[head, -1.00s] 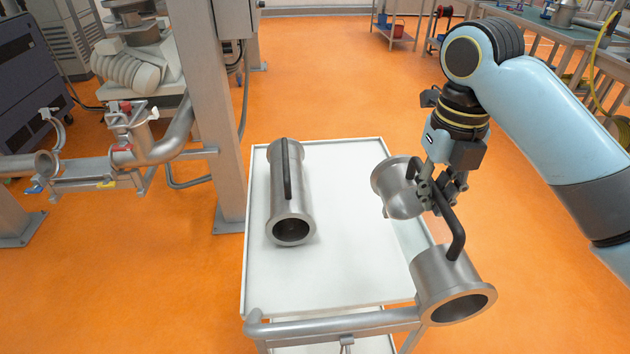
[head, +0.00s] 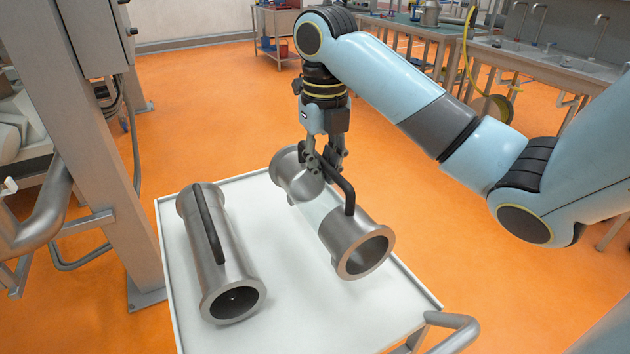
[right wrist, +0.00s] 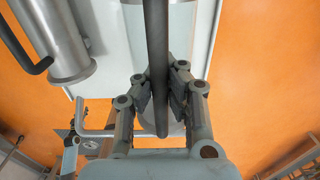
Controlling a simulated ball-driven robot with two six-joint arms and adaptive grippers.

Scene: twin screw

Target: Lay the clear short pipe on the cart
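The clear short pipe has steel ends, a see-through middle and a black bar handle; its near steel end (head: 357,247) and far end (head: 295,172) show in the head view. My right gripper (head: 322,168) is shut on the black handle, which also runs between the fingers (right wrist: 157,90) in the right wrist view. The pipe is over the right half of the white cart (head: 290,320); whether it touches the top I cannot tell. My left gripper is not in view.
An all-steel pipe with a black handle (head: 218,255) lies on the cart's left side. The cart's push bar (head: 455,335) is at the lower right. A steel column (head: 105,150) stands left of the cart. The cart top's near part is bare.

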